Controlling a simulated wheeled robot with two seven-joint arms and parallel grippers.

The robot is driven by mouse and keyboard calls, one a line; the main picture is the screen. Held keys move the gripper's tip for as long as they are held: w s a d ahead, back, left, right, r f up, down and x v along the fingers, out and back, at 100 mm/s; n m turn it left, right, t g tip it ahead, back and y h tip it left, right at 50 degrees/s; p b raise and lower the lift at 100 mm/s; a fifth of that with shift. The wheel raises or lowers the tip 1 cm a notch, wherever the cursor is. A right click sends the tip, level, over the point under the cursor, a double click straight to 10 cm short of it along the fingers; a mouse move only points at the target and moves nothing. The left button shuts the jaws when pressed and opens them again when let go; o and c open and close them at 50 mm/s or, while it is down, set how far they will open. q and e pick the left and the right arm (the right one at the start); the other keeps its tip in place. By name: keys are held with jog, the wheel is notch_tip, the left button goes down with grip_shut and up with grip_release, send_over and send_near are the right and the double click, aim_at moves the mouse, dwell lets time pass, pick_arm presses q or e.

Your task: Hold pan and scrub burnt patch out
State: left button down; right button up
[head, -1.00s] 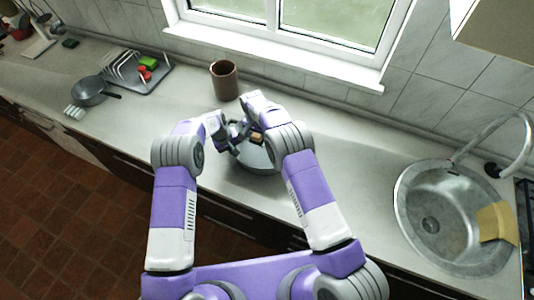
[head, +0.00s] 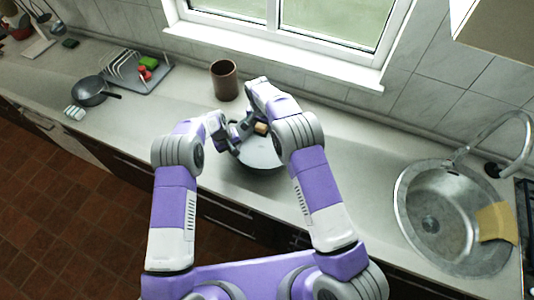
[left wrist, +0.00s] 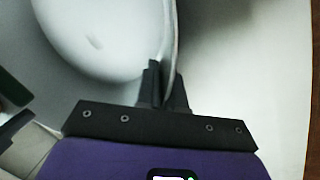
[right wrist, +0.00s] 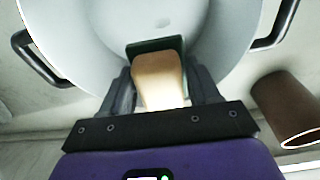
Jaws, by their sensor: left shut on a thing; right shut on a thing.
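The light grey pan (head: 262,154) sits on the counter between my arms; its two black side handles show in the right wrist view. My left gripper (left wrist: 164,78) is shut on the pan's rim. My right gripper (right wrist: 160,82) is shut on a scrubber with a tan handle (right wrist: 158,78) and a dark green pad (right wrist: 155,46), over the inside of the pan. I cannot tell whether the pad touches the pan.
A brown cup (head: 224,80) stands behind the pan, near the window wall. A sink (head: 430,225) with a yellow cloth (head: 496,223) is at the right. The counter between pan and sink is clear.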

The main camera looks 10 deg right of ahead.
jog(key=d, duration=0.8)
jog(key=shift+d, duration=0.15)
send_over(260, 148)
jog(key=shift+a, duration=0.2)
jog(key=shift+f, duration=4.85)
jog(key=shift+f, duration=1.5)
